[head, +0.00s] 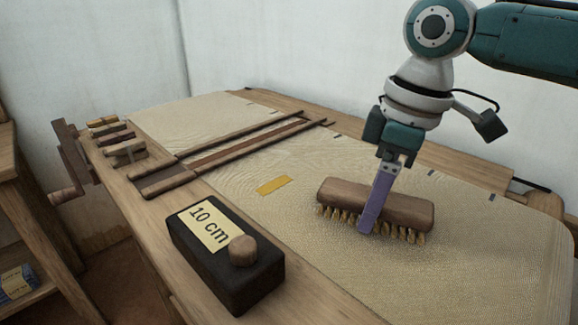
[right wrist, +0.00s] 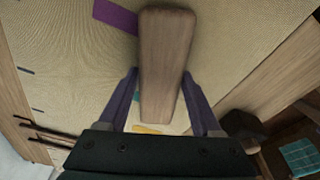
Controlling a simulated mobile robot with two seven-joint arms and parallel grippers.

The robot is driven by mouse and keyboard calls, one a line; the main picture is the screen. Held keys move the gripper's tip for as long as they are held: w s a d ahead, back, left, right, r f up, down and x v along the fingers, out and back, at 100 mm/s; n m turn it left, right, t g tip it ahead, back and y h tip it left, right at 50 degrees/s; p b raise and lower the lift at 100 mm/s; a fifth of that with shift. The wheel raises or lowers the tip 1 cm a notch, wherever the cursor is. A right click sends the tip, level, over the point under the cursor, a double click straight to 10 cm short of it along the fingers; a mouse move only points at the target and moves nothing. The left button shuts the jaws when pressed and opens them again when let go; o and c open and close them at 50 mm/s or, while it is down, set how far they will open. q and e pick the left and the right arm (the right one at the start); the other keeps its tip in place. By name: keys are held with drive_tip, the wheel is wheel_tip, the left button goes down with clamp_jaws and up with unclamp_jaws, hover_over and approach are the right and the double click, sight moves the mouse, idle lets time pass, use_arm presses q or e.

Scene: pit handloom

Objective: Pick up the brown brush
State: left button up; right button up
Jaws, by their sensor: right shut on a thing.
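The brown brush (head: 405,209) has a long wooden back and tan bristles pointing down. It is at or just above the woven cloth (head: 330,262) on the loom; I cannot tell whether the bristles touch. My right gripper (head: 371,213) comes down over the brush's middle, with a purple finger across its near side. In the right wrist view the brush's wooden back (right wrist: 166,60) lies between the two purple fingers (right wrist: 160,105), which are shut on its sides. My left gripper is not in view.
A black block (head: 228,262) with a "10 cm" label and a round wooden knob stands on the near frame. A yellow strip (head: 273,185) lies on the cloth. Wooden bars (head: 240,145) cross the loom behind. A shelf (head: 25,250) stands at the left.

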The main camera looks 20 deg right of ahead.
drive_tip(key=c, duration=0.5)
